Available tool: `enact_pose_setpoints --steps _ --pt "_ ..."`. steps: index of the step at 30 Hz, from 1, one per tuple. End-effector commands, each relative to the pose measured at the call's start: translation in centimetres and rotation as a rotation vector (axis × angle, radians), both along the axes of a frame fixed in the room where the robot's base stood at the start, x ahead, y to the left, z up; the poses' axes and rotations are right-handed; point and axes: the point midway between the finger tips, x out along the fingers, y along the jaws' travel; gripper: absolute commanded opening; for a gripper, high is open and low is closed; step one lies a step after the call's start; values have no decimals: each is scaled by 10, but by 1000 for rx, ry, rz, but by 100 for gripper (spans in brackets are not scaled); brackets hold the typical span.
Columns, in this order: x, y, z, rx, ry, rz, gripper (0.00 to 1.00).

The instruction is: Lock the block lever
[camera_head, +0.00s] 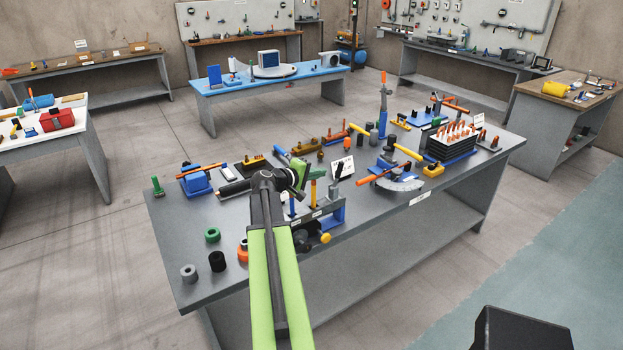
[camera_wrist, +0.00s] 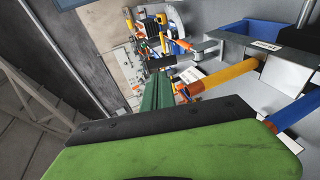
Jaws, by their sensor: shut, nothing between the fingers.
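A grey and blue block fixture (camera_head: 328,214) stands at the front edge of the grey workbench, below and right of my gripper. Thin upright levers rise from it: a blue one (camera_head: 291,203) and a yellow one with an orange end (camera_head: 313,188). In the wrist view the yellow lever (camera_wrist: 232,75) lies right of my gripper, and a blue lever (camera_wrist: 293,113) is at the right edge. The labels are too small to read, so I cannot tell which is the block lever. My gripper (camera_head: 304,171), also in the wrist view (camera_wrist: 158,76), is shut and empty, apart from the yellow lever.
A white sign (camera_head: 342,168) stands behind the fixture. A yellow knob (camera_head: 325,238) sticks out at its front. A grey curved fixture with an orange handle (camera_head: 399,183) stands to the right.

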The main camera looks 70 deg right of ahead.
Motion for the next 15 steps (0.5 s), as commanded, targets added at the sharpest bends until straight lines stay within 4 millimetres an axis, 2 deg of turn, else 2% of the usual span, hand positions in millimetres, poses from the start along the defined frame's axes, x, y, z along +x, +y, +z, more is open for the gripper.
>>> enact_pose_setpoints --steps 1,6,10,15 --pt "-3 -12 -7 0 0 -2 0" --pt "-14 -42 -16 0 -2 -1 0" --pt "-20 -57 -20 1 -1 0 0" --pt "-24 -65 -22 1 -1 2 0"
